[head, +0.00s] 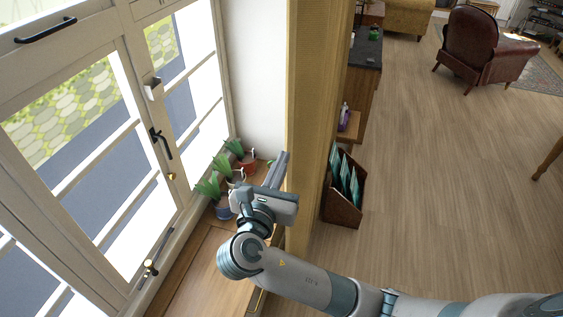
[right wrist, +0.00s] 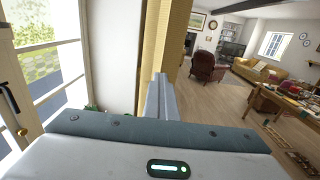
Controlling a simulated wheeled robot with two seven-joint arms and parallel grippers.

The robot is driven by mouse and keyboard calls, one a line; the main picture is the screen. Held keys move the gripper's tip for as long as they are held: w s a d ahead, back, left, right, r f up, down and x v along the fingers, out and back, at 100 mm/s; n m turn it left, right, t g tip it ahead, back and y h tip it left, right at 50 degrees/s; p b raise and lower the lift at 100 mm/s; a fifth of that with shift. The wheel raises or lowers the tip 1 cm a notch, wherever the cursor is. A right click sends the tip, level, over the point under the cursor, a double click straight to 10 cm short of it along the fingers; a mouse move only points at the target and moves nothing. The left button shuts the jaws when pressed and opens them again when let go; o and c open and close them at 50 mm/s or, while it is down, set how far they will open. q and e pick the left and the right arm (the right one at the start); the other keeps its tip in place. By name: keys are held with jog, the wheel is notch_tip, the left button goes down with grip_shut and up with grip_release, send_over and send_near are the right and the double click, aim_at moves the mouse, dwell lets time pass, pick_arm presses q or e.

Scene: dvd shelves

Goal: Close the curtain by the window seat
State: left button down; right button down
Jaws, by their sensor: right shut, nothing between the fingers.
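A tall mustard-tan vertical panel (head: 307,110), which looks like the gathered curtain, stands at the right end of the window recess. In the right wrist view it shows as a yellow strip (right wrist: 180,35) just beyond the fingers. The wooden window seat (head: 195,270) runs below the window (head: 95,130). My right gripper (head: 284,158) is shut and empty, with its fingers pointing at the panel's window-side edge. In the right wrist view its fingers (right wrist: 158,85) lie together in front of the panel; I cannot tell whether they touch it. My left gripper is not in view.
Several potted plants (head: 222,180) stand on the seat close to my right gripper. A wooden box with green items (head: 342,205) stands on the floor right of the panel. A brown armchair (head: 485,50) is farther back. The floor on the right is mostly clear.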

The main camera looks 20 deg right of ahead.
dwell(0.7)
jog(key=c, duration=1.9)
grip_release()
jog(key=shift+o, duration=0.2)
jog(key=b+v, duration=0.5)
jog(key=v, duration=1.2)
jog(key=shift+a+b, duration=0.2)
jog(key=shift+b, duration=0.1)
jog(key=shift+s, duration=0.15)
